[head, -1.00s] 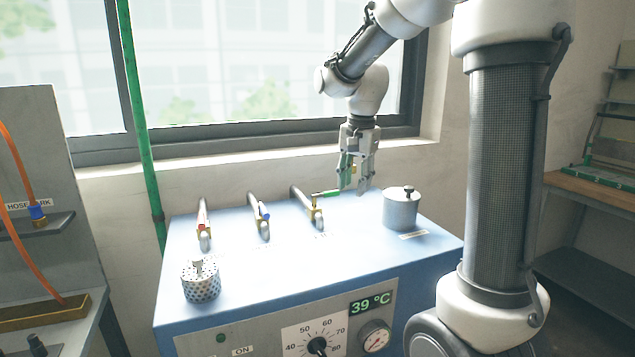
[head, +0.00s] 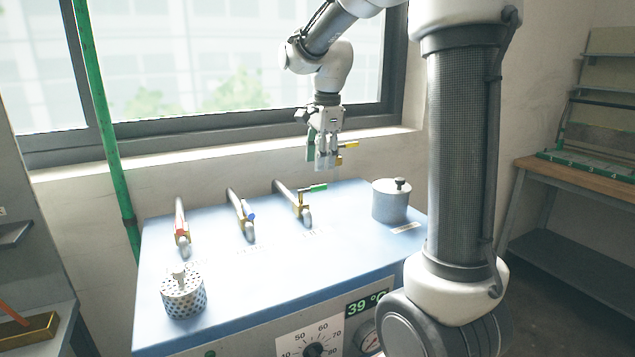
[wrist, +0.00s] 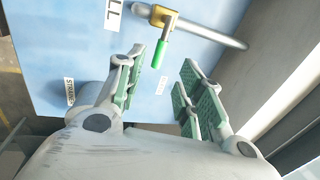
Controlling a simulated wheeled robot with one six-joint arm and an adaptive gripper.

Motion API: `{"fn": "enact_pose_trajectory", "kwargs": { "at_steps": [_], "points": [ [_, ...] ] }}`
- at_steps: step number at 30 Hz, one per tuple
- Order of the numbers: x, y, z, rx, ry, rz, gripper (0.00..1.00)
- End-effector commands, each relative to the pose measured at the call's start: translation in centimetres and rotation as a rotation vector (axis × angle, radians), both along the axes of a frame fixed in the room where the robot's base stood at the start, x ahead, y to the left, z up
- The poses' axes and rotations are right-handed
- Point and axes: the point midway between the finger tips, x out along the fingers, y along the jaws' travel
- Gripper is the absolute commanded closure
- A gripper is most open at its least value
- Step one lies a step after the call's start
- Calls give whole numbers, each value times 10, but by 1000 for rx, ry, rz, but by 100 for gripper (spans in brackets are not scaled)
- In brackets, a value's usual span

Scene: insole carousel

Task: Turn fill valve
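The valve with a green lever (head: 313,188) is the rightmost of three on the blue bench top. Its lever points right, and its brass body (head: 302,210) sits on a bent grey pipe. In the wrist view the green lever (wrist: 160,53) lies ahead, between the lines of the fingers, near a label ending in "LL" (wrist: 113,12). My gripper (head: 325,166) points down behind and above the lever, apart from it. In the wrist view my gripper (wrist: 170,90) is open, its green-padded fingers spread and nothing between them.
A red-lever valve (head: 182,238) and a blue-lever valve (head: 243,220) stand to the left. A perforated canister (head: 183,297) is at the front left, and a lidded grey pot (head: 390,203) at the right. The window wall is close behind my gripper.

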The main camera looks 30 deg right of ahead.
Motion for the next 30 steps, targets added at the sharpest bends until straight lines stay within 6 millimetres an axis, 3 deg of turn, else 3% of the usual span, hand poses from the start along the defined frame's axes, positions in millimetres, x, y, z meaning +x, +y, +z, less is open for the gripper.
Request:
{"fn": "enact_pose_trajectory", "kwargs": {
  "at_steps": [15, 25, 30],
  "points": [
    [14, 0, -70, 1, 2, -5, 63],
    [15, 0, -75, 1, 0, -5, 63],
    [15, 0, -75, 1, 1, -5, 92]
  ]
}}
